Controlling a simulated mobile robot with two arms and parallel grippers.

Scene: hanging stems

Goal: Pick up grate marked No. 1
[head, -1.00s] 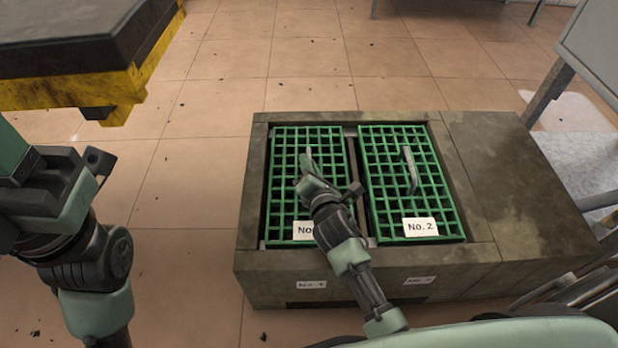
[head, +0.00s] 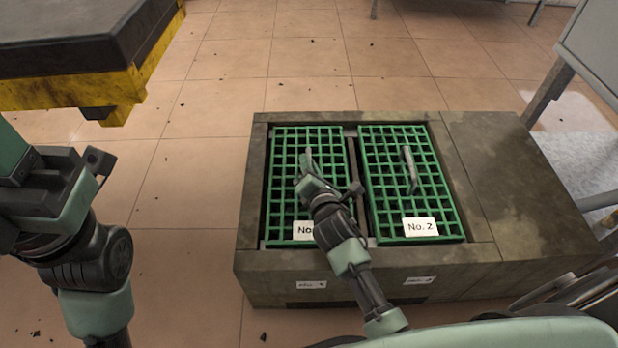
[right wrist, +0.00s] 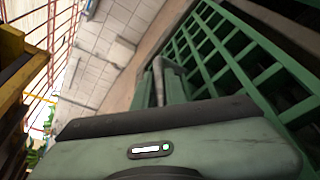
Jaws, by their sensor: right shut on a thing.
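The green grate marked No. 1 (head: 280,190) sits in the left opening of a stone box, level with its neighbour. Its label (head: 303,230) is partly covered by my right arm. My right gripper (head: 309,172) is shut on the grate's upright metal handle (head: 308,154). In the right wrist view the handle (right wrist: 160,82) rises just beyond the gripper body, with green grate bars (right wrist: 235,55) beside it.
The green grate marked No. 2 (head: 410,180) lies in the right opening, with its own handle. The stone box (head: 500,160) extends bare to the right. A black-topped yellow platform (head: 80,50) stands at upper left. Tiled floor (head: 190,170) is open left of the box.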

